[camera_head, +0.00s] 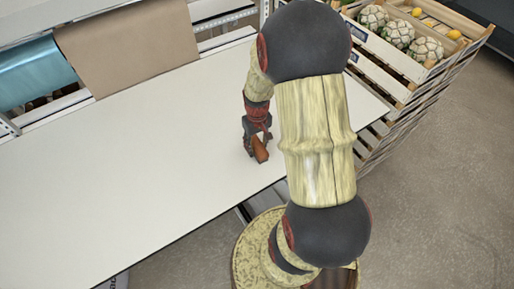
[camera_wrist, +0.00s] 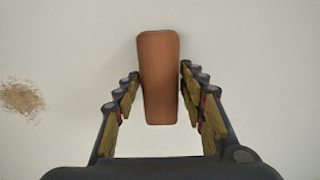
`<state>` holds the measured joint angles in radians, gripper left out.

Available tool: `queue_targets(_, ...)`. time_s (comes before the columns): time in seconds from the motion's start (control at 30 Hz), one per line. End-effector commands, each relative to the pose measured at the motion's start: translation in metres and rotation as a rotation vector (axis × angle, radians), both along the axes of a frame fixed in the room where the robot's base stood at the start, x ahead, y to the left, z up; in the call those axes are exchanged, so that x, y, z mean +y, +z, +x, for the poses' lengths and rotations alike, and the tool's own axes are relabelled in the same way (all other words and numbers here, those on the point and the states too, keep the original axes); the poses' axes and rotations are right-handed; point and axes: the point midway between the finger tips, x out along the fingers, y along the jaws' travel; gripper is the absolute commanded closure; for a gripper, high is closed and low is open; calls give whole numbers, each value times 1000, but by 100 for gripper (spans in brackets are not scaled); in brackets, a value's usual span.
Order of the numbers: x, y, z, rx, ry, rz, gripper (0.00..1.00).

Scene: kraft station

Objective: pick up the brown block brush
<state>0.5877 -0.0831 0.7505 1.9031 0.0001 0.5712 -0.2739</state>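The brown block brush (camera_wrist: 160,80) is a long reddish-brown block in the middle of the wrist view, over the white table. Its long side runs up and down in that picture. It also shows in the head view (camera_head: 260,150), just below my gripper (camera_head: 257,137). In the wrist view my gripper (camera_wrist: 160,72) has one finger on each side of the block, with only narrow gaps at the tips. The fingers look open around it. The block's underside is hidden, and I cannot tell whether a fingertip touches it.
The white table (camera_head: 120,170) is largely bare. A patch of brown crumbs (camera_wrist: 21,97) lies left of the block. Brown paper (camera_head: 128,45) and a blue sheet (camera_head: 35,72) hang at the back. Wooden crates (camera_head: 385,85) with cauliflowers (camera_head: 397,33) stand at the right.

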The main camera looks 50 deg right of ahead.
Motion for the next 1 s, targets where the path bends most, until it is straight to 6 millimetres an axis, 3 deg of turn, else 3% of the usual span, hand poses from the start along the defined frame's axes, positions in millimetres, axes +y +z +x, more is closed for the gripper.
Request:
queue_targets(0.6, 0, 0, 0, 0, 0, 0, 95)
queue_targets(1.0, 0, 9, 1, -2, 0, -2, 95)
